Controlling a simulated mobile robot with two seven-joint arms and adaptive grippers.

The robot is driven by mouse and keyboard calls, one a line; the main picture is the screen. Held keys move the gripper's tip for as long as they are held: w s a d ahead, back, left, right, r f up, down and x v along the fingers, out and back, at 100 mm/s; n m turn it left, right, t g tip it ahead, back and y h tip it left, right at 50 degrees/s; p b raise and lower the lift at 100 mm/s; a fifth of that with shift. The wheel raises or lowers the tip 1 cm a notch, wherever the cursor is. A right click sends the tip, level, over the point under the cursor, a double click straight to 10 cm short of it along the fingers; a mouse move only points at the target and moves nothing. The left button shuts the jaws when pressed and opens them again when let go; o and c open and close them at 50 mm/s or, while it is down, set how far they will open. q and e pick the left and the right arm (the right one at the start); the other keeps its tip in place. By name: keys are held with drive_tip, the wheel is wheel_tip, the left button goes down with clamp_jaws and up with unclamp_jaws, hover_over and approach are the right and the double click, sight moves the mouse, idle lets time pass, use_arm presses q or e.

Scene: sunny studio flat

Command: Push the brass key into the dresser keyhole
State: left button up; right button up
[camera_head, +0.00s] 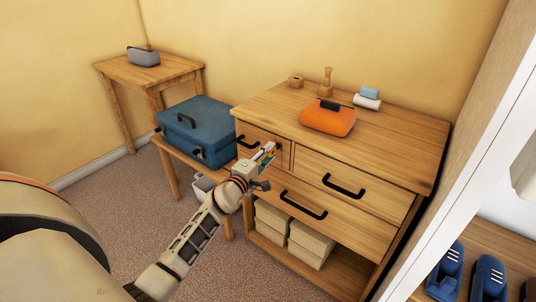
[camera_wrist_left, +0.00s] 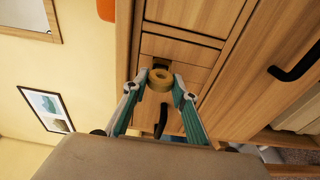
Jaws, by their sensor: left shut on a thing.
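The wooden dresser (camera_head: 380,195) stands against the wall, and its front also shows in the left wrist view (camera_wrist_left: 205,58). My left gripper (camera_head: 267,157) is in front of its upper left drawer (camera_head: 283,150). In the left wrist view the gripper (camera_wrist_left: 156,88) is shut on the brass key, whose round yellowish head (camera_wrist_left: 160,79) sits between the fingertips. A dark patch (camera_wrist_left: 161,66) lies just behind the key head on the drawer front, perhaps the keyhole. The key's shaft is hidden, so I cannot tell whether its tip is in. My right gripper is not in view.
Black bar handles (camera_head: 344,186) stick out from the drawers. An orange bag (camera_head: 328,118) and small items are on the dresser top. A blue suitcase (camera_head: 197,125) rests on a low bench left of it. Carpet (camera_head: 260,270) is clear in front.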

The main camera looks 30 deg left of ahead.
use_arm(q)
drive_tip(key=shift+w, duration=0.7)
idle(1.0)
drive_tip(key=shift+w+p, duration=0.25)
drive_tip(key=shift+p, duration=0.05)
drive_tip(key=shift+w+r, duration=0.1)
drive_tip(key=shift+r, duration=0.15)
idle(1.0)
drive_tip(key=o, duration=1.2)
drive_tip(key=shift+w+d+f, duration=0.1)
drive_tip(key=o, duration=0.4)
drive_tip(key=shift+f, duration=0.1)
drive_tip(key=shift+o, duration=0.2)
